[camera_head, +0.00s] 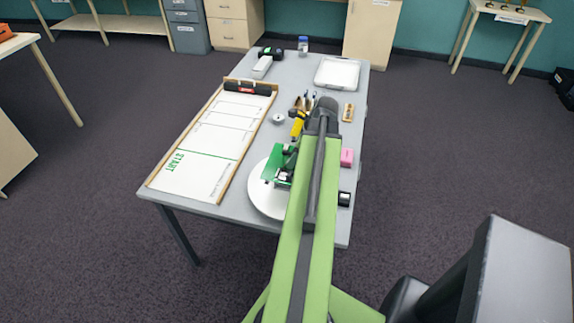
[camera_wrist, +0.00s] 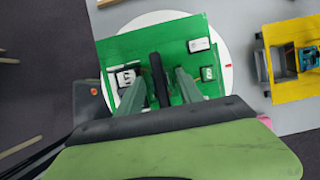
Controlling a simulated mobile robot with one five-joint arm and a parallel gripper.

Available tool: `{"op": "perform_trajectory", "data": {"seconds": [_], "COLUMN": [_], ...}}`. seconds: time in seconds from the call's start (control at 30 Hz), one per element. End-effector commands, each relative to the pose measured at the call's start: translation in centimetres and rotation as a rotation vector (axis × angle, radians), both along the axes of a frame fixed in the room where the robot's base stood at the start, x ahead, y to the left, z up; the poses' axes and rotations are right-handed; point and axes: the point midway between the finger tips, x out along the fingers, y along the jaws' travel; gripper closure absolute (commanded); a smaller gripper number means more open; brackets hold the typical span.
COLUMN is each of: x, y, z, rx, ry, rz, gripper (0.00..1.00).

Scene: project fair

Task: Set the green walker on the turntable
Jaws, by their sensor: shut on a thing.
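The green walker (camera_head: 271,167) is a flat green board with small white and dark parts on it. In the wrist view the green walker (camera_wrist: 222,68) lies over the white round turntable (camera_wrist: 228,53). The turntable (camera_head: 267,201) is at the near end of the grey table, partly hidden by my arm. My gripper (camera_wrist: 160,84) is shut on a dark upright bar in the middle of the walker. Both fingers come down on either side of that bar. I cannot tell whether the walker touches the turntable or hangs just above it.
A white START track board (camera_head: 207,143) fills the table's left side. A yellow thing (camera_head: 297,127) stands beyond the turntable. A pink block (camera_head: 347,157) and a black cylinder (camera_head: 344,198) are right of my arm. A white tray (camera_head: 337,73) is at the far end.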

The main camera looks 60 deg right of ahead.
Motion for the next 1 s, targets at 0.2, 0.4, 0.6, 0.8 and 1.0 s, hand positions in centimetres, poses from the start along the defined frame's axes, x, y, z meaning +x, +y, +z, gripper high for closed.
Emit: {"op": "perform_trajectory", "data": {"seconds": [0.2,0.4,0.6,0.8,1.0], "x": [0.0,0.3,0.4,0.4,0.4], "y": [0.1,0.3,0.4,0.3,0.3], "z": [-3.9,-3.8,-4.2,-4.1,-4.0], "rx": [0.001,0.001,0.001,0.001,0.001], "ry": [-0.001,-0.001,-0.001,0.0,0.0], "rz": [0.001,0.007,0.009,0.009,0.008], "gripper": [1.0,1.0,1.0,0.35,0.35]}}
